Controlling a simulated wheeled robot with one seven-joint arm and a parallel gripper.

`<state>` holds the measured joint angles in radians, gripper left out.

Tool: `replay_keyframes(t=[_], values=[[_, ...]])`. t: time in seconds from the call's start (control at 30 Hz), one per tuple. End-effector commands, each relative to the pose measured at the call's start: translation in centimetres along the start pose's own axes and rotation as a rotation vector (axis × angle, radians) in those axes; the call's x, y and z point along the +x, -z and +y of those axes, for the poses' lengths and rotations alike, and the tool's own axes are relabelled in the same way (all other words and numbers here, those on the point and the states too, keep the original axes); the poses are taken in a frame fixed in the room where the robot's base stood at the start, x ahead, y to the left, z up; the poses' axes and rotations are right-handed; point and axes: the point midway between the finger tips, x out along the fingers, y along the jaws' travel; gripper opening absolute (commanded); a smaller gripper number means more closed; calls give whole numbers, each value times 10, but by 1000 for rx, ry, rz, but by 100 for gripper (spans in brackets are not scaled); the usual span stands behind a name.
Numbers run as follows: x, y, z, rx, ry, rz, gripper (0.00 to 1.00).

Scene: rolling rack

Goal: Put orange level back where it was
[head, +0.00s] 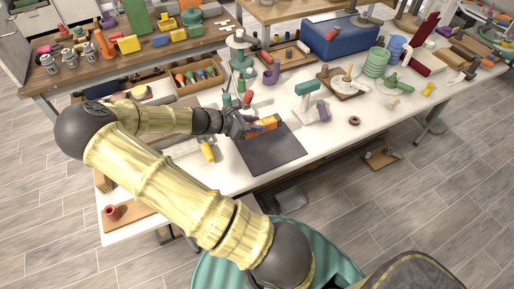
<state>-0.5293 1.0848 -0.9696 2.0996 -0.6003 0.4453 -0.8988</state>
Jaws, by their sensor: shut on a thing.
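The orange level (265,123) is a small orange bar near the far edge of a dark grey mat (268,156) on the white table. My gripper (246,127) reaches in from the left and is shut on the near-left end of the level. The fingers cover part of that end. From this view I cannot tell whether the level touches the mat or is held slightly above it.
A yellow-handled tool (207,150) lies left of the mat. A green-topped device (308,90) stands to the right, and a red object (246,99) lies behind. A wooden tray (190,88) and blue box (338,42) stand farther back. The mat's near part is bare.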

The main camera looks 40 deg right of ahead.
Motion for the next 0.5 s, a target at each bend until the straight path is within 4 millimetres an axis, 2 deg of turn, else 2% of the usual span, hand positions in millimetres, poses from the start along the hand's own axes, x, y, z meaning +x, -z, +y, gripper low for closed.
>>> replay_keyframes(t=[0.17,0.4,0.5], values=[[8,14,0,-3,1,-2,0],[26,46,0,-3,1,-2,0],[28,51,0,0,0,0,0]])
